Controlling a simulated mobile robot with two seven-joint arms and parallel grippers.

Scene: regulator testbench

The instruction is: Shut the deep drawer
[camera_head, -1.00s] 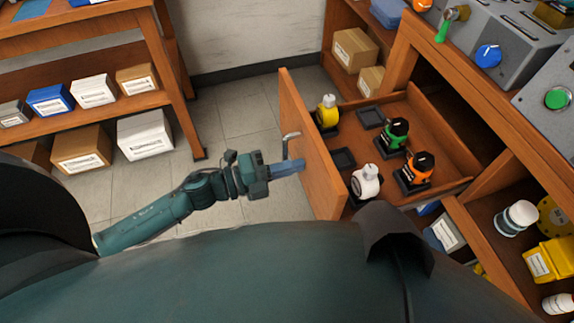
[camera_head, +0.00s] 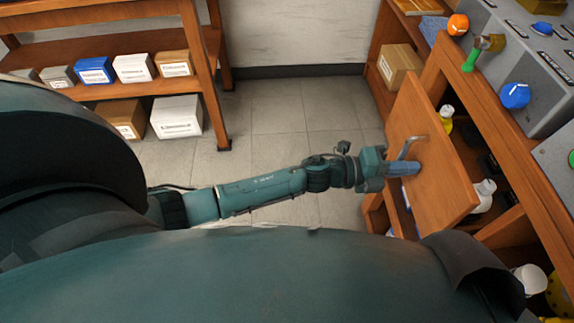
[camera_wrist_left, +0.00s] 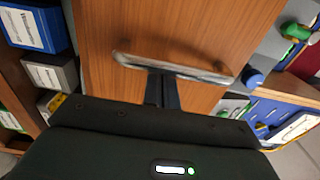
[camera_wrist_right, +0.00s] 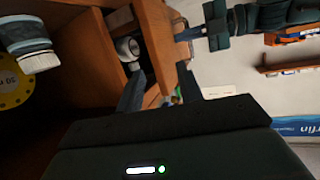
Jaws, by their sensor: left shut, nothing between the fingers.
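The deep drawer's wooden front (camera_head: 432,150) stands a little out from the bench in the head view. A yellow-bodied bottle (camera_head: 446,114) and a white bottle (camera_head: 484,195) show behind it; the rest of the inside is mostly hidden. Its metal bar handle (camera_head: 410,146) also shows in the left wrist view (camera_wrist_left: 175,68). My left gripper (camera_head: 407,168) is shut and empty, its fingertips at the front beside the handle; contact looks likely. My right gripper (camera_wrist_right: 160,88) is open, seen only in the right wrist view, near the drawer and a white bottle (camera_wrist_right: 128,48).
The bench top (camera_head: 500,120) carries grey panels with knobs. A cardboard box (camera_head: 400,66) sits on a shelf beyond the drawer. A shelf rack (camera_head: 100,96) with several boxes stands at the left. The floor between (camera_head: 275,115) is clear.

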